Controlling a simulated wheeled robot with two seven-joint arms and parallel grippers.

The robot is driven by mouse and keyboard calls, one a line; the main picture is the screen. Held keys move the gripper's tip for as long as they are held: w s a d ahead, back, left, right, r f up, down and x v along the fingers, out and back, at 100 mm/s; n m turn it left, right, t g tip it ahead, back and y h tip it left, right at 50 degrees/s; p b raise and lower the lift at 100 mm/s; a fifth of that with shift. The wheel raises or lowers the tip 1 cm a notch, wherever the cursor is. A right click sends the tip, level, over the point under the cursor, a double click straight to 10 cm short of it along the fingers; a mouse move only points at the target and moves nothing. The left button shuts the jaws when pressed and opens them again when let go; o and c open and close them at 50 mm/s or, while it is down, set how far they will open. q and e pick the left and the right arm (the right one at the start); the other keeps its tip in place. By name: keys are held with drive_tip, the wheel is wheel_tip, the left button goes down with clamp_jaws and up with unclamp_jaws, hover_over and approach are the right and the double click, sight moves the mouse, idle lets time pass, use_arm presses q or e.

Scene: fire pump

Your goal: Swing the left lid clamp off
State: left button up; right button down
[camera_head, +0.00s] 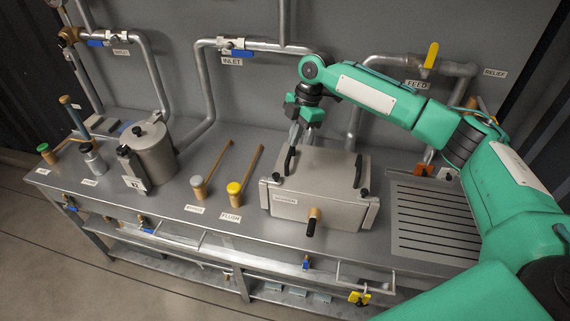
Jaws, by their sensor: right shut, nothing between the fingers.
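The left lid clamp (289,160) is a black bar at the lid's left rear edge, still over that edge. The right lid clamp (358,170) is a similar black bar at the right side. My right gripper (298,139) points down behind the left clamp, close to its upper end. It is shut with nothing in it; whether it touches the clamp I cannot tell. My left gripper is not in view.
Two wooden-handled levers, one grey (199,186) and one yellow (235,190), stand left of the box. A metal canister (150,152) is further left. A slotted drain tray (436,222) lies to the right. Pipes, including the inlet pipe (205,85), run along the back wall.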

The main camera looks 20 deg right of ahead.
drive_tip(key=p, duration=0.4)
hover_over(280, 179)
drive_tip(key=d, duration=0.2)
drive_tip(key=f, duration=0.8)
drive_tip(key=shift+w+d+f, duration=0.1)
drive_tip(key=shift+w, duration=0.15)
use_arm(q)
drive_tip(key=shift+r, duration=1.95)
use_arm(e)
drive_tip(key=shift+x, duration=0.75)
